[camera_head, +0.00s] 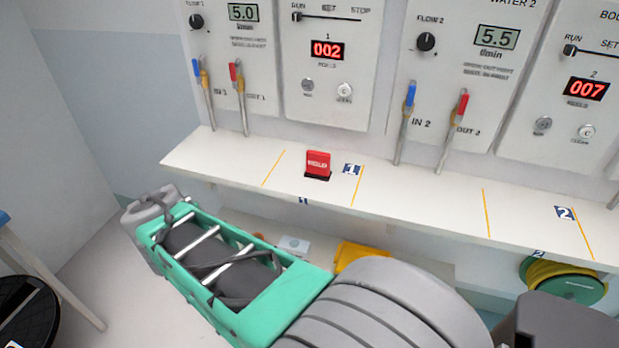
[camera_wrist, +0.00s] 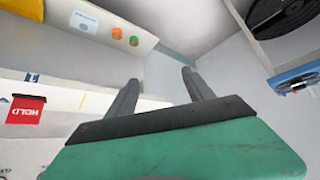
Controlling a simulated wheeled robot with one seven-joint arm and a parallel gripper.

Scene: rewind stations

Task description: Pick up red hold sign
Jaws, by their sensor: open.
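The red hold sign (camera_head: 317,163) stands upright on a dark base on the white shelf (camera_head: 225,163) in the head view, just left of the blue number 1 label. It also shows at the left edge of the wrist view (camera_wrist: 26,110), where the word HOLD can be read. My gripper (camera_wrist: 160,76) is open, with its two dark fingers apart and nothing between them. The sign is well off to the side of the fingers and not touched. In the head view my green and grey arm lies in front of and below the shelf; the fingertips are hard to make out.
Wall panels with knobs and red and blue handled valves (camera_head: 409,95) rise behind the shelf. Yellow lines divide the shelf top, which is clear around the sign. Below are a yellow cloth (camera_head: 360,253) and a green reel (camera_head: 574,284). A black reel (camera_head: 27,312) is at lower left.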

